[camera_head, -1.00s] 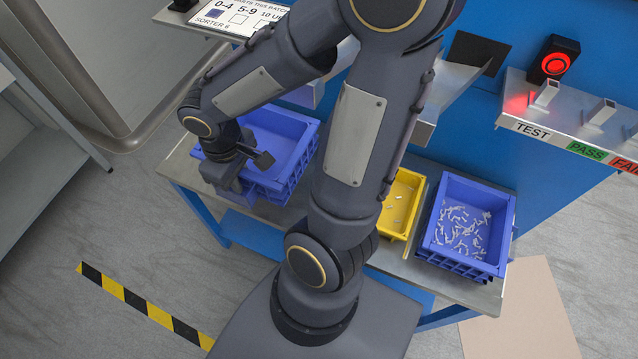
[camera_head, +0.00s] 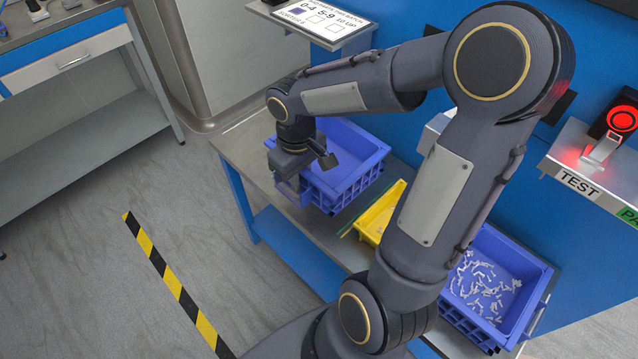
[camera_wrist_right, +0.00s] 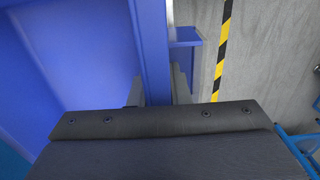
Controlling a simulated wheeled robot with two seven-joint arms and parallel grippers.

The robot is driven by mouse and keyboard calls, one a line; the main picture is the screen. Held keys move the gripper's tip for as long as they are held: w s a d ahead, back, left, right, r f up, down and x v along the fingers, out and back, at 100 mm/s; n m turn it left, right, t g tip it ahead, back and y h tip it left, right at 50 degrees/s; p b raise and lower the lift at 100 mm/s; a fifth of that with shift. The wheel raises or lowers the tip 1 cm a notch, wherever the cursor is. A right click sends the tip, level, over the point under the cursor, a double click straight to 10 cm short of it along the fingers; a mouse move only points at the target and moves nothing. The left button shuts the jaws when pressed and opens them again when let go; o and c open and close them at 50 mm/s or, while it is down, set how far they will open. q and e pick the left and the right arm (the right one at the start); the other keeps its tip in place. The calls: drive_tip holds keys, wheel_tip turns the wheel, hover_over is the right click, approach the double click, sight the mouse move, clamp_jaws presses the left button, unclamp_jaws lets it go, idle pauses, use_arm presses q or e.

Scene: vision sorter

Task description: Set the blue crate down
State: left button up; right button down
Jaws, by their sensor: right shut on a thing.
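The blue crate (camera_head: 352,186) is at the left end of the grey bench in the head view. It looks empty inside. My right gripper (camera_head: 303,178) is at its near left side, shut on the crate's wall. The right wrist view shows the crate (camera_wrist_right: 70,75) filling the left side, with its upright wall between my right gripper's fingers (camera_wrist_right: 158,90). The crate looks about level. I cannot tell whether its base touches the bench or hangs a little above it. My left gripper is not in view.
A yellow tray (camera_head: 372,222) stands right of the crate, partly hidden by my arm. A second blue crate (camera_head: 525,262) with many small white pieces is farther right. The grey bench (camera_head: 245,150) has bare surface left of the held crate. A lit red button (camera_head: 621,119) is at right.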

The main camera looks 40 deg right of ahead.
sight(314, 170)
drive_tip(key=d+f, duration=0.1)
drive_tip(key=f, duration=0.1)
drive_tip(key=w+d+f, duration=0.1)
drive_tip(key=d+f, duration=0.1)
drive_tip(key=w+d+f+b, duration=0.1)
drive_tip(key=d+f, duration=0.1)
drive_tip(key=shift+w+d, duration=0.1)
drive_tip(key=shift+d, duration=0.15)
drive_tip(key=shift+w+d+f+b, duration=0.1)
drive_tip(key=shift+d+f+b, duration=0.1)
drive_tip(key=shift+f, duration=0.75)
drive_tip(key=shift+d+f+b, duration=0.1)
drive_tip(key=shift+f+b, duration=0.05)
drive_tip(key=shift+f, duration=0.75)
drive_tip(key=shift+f, duration=0.2)
drive_tip(key=c, duration=1.4)
unclamp_jaws()
drive_tip(key=shift+o, duration=0.2)
drive_tip(key=shift+r, duration=0.1)
